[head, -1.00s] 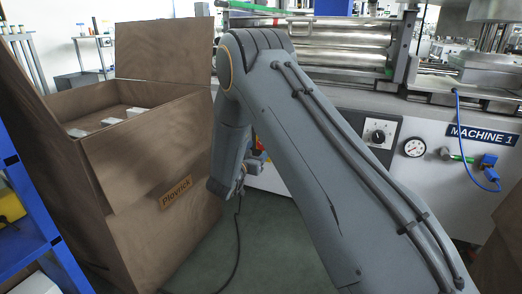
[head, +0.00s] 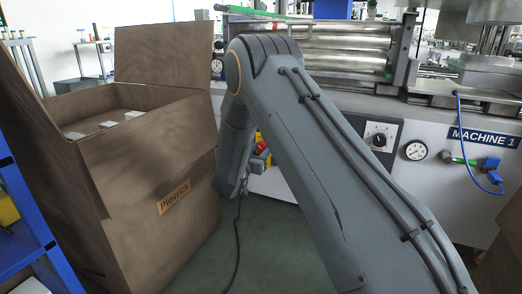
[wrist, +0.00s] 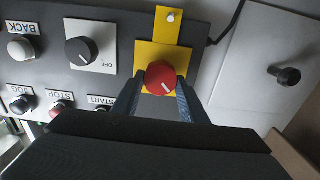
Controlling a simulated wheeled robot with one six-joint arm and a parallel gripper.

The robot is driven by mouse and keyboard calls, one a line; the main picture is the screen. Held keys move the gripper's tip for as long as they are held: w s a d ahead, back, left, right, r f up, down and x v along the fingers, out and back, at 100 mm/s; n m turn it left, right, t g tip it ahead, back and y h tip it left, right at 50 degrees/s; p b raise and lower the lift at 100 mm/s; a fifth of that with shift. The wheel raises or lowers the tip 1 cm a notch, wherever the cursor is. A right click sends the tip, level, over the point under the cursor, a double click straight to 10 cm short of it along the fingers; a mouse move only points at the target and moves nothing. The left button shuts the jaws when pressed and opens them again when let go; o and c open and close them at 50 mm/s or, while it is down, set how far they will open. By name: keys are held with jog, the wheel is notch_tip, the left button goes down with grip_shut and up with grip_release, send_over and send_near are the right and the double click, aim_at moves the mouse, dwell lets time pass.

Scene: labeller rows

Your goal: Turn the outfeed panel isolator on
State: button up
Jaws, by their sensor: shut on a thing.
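The isolator is a red rotary knob (wrist: 158,74) on a yellow plate (wrist: 172,25) in the wrist view. A white mark on the knob points to the lower right of the picture. My gripper (wrist: 160,84) has one finger on each side of the knob and is shut on it. In the head view a bit of the red and yellow isolator (head: 262,150) shows beside my wrist. My arm hides the gripper's fingers there. I cannot read any on or off marking by the red knob.
A black knob (wrist: 80,50) with an OFF label sits left of the yellow plate, near BACK, STOP and START buttons. A grey panel with a black handle (wrist: 286,75) is to the right. A large brown box (head: 150,160) stands close left of my arm; a cable hangs below.

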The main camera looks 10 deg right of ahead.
jog(key=shift+m, duration=0.3)
jog(key=m+p, duration=0.3)
jog(key=shift+s+p, duration=0.1)
jog(key=shift+p, duration=0.3)
jog(key=m+p, duration=0.3)
jog(key=m, duration=0.2)
jog(key=shift+d, duration=0.15)
jog(key=m+p, duration=0.3)
jog(key=m, duration=0.2)
jog(key=shift+s+f, duration=0.1)
jog(key=shift+f, duration=0.05)
jog(key=shift+f+m+p, duration=0.15)
jog(key=shift+m+p, duration=0.75)
jog(key=shift+m, duration=1.2)
jog(key=o, duration=1)
jog(key=shift+o, duration=0.2)
